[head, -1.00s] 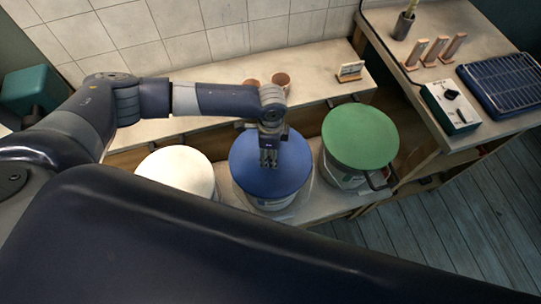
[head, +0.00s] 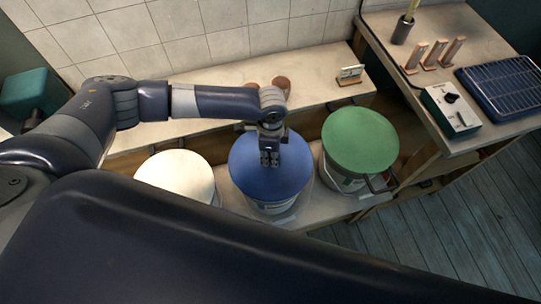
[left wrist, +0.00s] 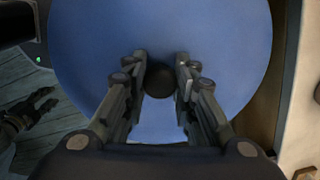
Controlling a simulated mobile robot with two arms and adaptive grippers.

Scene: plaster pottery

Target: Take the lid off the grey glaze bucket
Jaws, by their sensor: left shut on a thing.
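The round blue lid (head: 250,180) covers the middle bucket (head: 277,206), whose pale side shows only in a strip below the lid. In the left wrist view the blue lid (left wrist: 100,50) fills most of the picture, with a round dark knob (left wrist: 159,80) at its middle. My left gripper (head: 269,161) points down over the lid's centre. In the left wrist view its fingers (left wrist: 159,88) are shut on the knob, one on each side. I cannot tell whether the lid is clear of the rim. A dark gripper-like shape, seemingly my right gripper (left wrist: 38,108), shows small at the left edge.
A white-lidded bucket (head: 176,178) stands left of the blue lid and a green-lidded bucket (head: 360,140) stands right, both close by. Behind are a pale shelf (head: 215,132) and a tiled wall. A worktop with a control box (head: 452,108) and blue rack (head: 500,85) is at right.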

